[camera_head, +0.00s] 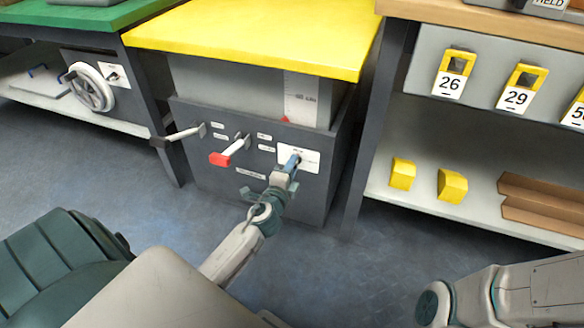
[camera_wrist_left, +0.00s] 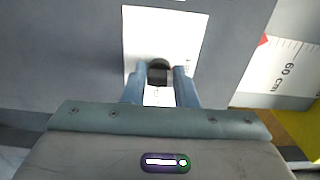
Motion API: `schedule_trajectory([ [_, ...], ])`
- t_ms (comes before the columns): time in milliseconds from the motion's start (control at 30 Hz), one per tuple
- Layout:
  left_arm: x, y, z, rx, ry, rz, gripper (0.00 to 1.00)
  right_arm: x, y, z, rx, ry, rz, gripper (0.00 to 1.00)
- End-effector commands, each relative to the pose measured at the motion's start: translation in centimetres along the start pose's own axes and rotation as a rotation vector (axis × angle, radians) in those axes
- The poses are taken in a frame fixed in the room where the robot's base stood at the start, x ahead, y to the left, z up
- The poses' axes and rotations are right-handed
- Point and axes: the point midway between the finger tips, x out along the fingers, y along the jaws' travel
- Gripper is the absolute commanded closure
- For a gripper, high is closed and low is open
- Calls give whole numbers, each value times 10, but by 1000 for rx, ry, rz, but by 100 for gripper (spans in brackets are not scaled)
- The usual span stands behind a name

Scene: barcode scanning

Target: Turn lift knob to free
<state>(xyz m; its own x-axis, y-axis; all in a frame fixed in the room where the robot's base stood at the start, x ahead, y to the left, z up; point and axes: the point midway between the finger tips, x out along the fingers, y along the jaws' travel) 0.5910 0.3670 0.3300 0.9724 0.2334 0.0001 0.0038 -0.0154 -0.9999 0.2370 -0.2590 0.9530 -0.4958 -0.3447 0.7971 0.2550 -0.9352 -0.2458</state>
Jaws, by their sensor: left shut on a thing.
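The lift knob (camera_wrist_left: 158,72) is a small dark knob on a white label plate (camera_wrist_left: 185,35), seen in the left wrist view between my fingers. In the head view the white plate (camera_head: 311,160) is on the right of the grey front panel under the yellow top, and my gripper covers the knob. My left gripper (camera_head: 291,162) is at the plate, shut on the knob; its two blue fingers also show in the left wrist view (camera_wrist_left: 159,88). The plate's lettering is too small or hidden to read. My right gripper is out of view; only part of that arm shows.
A red-ended lever (camera_head: 230,152) and a dark-ended lever (camera_head: 178,136) stick out left of my gripper. The yellow table top (camera_head: 260,35) overhangs the panel. A shelf unit (camera_head: 380,190) stands on the right, and a handwheel (camera_head: 92,87) is at far left.

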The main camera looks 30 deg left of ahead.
Motion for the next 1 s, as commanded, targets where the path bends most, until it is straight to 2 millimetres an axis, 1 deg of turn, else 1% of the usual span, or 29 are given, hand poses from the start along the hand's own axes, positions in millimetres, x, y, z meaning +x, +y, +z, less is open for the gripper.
schedule_trajectory([
  [233, -1, 2, 0, 0, -1, 3, 98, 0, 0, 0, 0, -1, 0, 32],
  [267, -1, 2, 0, 0, -1, 3, 69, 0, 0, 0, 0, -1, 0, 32],
  [300, 0, 1, 0, 0, -1, 3, 61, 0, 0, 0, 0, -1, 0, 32],
  [333, 0, 1, 0, 0, -1, 3, 55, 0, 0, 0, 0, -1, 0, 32],
  [367, 0, 1, 0, 0, -1, 2, 54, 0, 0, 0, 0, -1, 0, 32],
  [600, 0, 0, 0, 1, 0, 1, 54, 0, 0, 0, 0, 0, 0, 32],
  [700, -5, 1, 0, 1, 0, 1, 54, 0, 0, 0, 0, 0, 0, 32],
  [767, -12, 1, 0, 2, 0, 2, 54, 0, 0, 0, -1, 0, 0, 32],
  [833, -22, 1, 0, 2, 0, 3, 54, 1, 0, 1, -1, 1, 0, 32],
  [1000, -57, 2, 0, 1, 0, 4, 54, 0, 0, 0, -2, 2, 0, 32],
])
